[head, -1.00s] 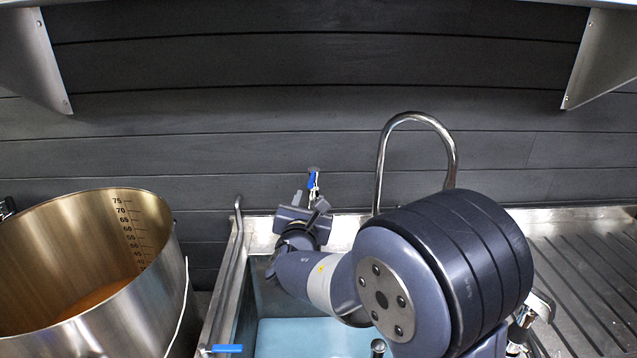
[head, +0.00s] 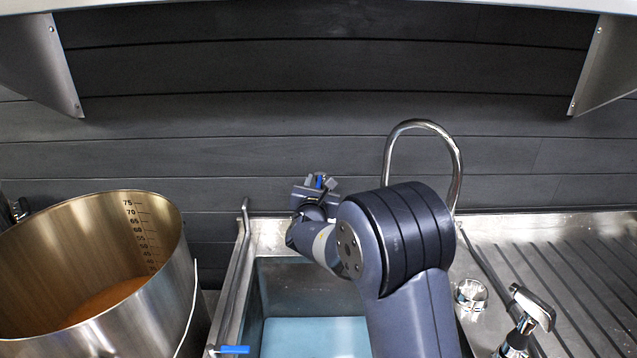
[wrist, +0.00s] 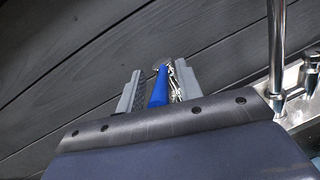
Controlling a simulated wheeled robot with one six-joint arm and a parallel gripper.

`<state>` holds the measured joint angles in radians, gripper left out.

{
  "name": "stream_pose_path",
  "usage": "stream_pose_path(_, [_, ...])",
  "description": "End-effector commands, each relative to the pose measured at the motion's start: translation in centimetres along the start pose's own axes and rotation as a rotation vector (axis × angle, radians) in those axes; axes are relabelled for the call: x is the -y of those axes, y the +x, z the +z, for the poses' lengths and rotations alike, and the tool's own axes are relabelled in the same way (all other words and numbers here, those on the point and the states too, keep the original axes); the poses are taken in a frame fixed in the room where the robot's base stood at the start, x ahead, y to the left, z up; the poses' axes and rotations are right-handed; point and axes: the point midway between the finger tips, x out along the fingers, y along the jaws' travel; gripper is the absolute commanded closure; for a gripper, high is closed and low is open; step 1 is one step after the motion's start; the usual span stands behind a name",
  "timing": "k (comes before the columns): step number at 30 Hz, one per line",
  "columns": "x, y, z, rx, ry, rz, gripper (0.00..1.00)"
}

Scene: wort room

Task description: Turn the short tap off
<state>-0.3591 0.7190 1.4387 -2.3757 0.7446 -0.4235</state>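A sink basin (head: 262,290) with blue water lies below my arm. A tall curved tap (head: 423,124) stands to the right. A large steel pot (head: 172,270) is on the left. A second blue handle (head: 231,350) is at the sink's front left. A ribbed drainboard (head: 585,265) lies right.

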Motion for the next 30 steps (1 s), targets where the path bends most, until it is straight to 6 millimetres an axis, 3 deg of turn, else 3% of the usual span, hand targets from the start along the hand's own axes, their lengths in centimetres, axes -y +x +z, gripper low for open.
stream_pose_path(6, [0.01, 0.00, 0.00, 0.000, 0.000, 0.000, 0.67])
stream_pose_path(18, [0.01, -0.01, 0.02, 0.001, 0.000, 0.000, 1.00])
stream_pose_path(30, [0.01, -0.01, 0.03, 0.001, 0.001, 0.000, 1.00])
